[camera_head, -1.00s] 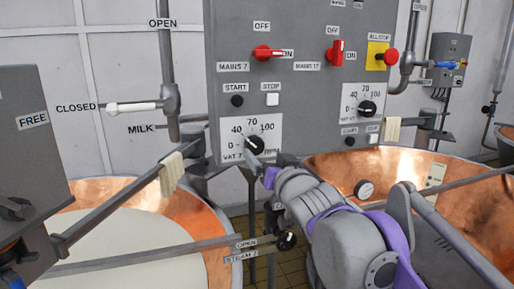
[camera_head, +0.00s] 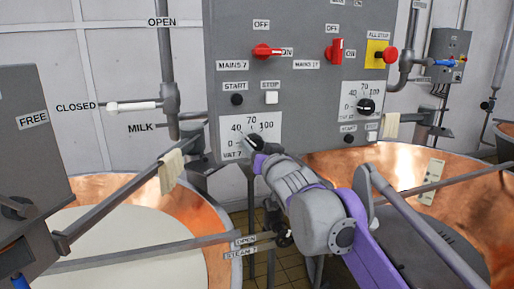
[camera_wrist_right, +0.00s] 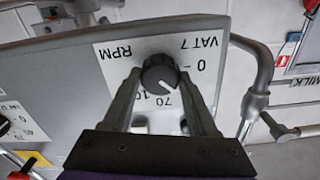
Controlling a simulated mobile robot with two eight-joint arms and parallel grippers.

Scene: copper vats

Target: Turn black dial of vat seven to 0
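The black dial of vat seven (camera_head: 255,139) sits on a white scale plate (camera_head: 270,124) low on the grey control panel. My right gripper (camera_head: 247,146) is at the dial and hides part of it. In the right wrist view, the dial (camera_wrist_right: 160,73) lies between the tips of my two gripper fingers (camera_wrist_right: 160,77), which stand apart, one close on each side; contact is not clear. There its white pointer points to the lower right, between the 0 and the 70. The 40 is hidden behind a finger. My left gripper is not in view.
A second dial (camera_head: 366,105) sits to the right on the panel (camera_head: 310,90). Red switches (camera_head: 333,51), a start button (camera_head: 237,100) and a stop button (camera_head: 271,97) are above. Copper vats stand left (camera_head: 112,187) and right (camera_head: 452,210), with metal bars crossing them.

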